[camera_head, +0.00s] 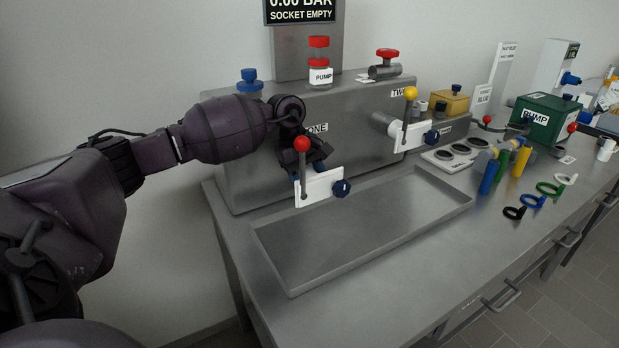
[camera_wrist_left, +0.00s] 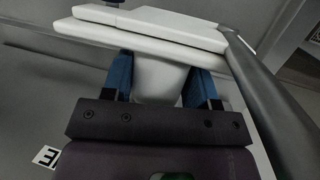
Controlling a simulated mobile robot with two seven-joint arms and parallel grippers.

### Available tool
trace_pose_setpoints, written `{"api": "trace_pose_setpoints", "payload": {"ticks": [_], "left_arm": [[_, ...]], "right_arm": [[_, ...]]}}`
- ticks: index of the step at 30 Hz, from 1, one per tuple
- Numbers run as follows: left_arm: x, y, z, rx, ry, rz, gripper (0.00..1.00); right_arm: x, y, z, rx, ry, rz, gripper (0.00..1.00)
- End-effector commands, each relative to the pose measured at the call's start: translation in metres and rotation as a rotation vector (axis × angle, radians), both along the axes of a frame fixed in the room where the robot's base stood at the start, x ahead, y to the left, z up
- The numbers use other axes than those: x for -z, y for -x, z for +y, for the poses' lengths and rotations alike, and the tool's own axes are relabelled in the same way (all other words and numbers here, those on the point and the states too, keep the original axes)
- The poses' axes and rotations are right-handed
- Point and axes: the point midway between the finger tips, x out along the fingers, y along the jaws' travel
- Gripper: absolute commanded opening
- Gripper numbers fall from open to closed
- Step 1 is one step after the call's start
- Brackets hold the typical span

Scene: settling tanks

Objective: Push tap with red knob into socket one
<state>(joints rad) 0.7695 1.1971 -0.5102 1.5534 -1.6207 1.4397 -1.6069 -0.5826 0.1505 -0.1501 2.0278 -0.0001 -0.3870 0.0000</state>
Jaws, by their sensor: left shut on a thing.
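The tap with the red knob (camera_head: 302,144) has a grey lever, a white body (camera_head: 322,184) and a dark blue end piece. My left gripper (camera_head: 314,165) is shut on this tap, in front of the tank face by the label ONE (camera_head: 317,128). In the left wrist view, the blue fingertips (camera_wrist_left: 160,80) stand on both sides of the white tap body (camera_wrist_left: 150,38). Socket one is hidden behind my gripper and the tap, so I cannot tell whether the tap touches it. The display (camera_head: 300,12) reads SOCKET EMPTY. My right gripper is not in view.
A tap with a yellow knob (camera_head: 410,94) sits at the TWO label. A shallow grey tray (camera_head: 370,240) lies below the tank (camera_head: 270,170). Coloured tubes and rings, a green PUMP box (camera_head: 546,118) and a yellow box (camera_head: 449,103) stand farther right. The front bench edge is clear.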

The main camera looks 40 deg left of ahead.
Motion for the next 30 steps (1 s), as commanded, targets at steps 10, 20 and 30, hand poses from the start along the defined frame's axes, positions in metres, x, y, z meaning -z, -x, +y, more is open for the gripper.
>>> {"api": "trace_pose_setpoints", "payload": {"ticks": [10,20,30], "left_arm": [[-0.0004,-0.0025,0.0052,-0.001,0.001,-0.001,0.21],[-0.0007,-0.0026,0.0059,0.000,0.000,-0.001,0.83],[0.0003,-0.0022,0.0058,0.000,0.000,0.001,0.83]], "right_arm": [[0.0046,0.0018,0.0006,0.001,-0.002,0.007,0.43],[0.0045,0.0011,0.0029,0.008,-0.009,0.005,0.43],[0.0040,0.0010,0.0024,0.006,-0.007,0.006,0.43]]}}
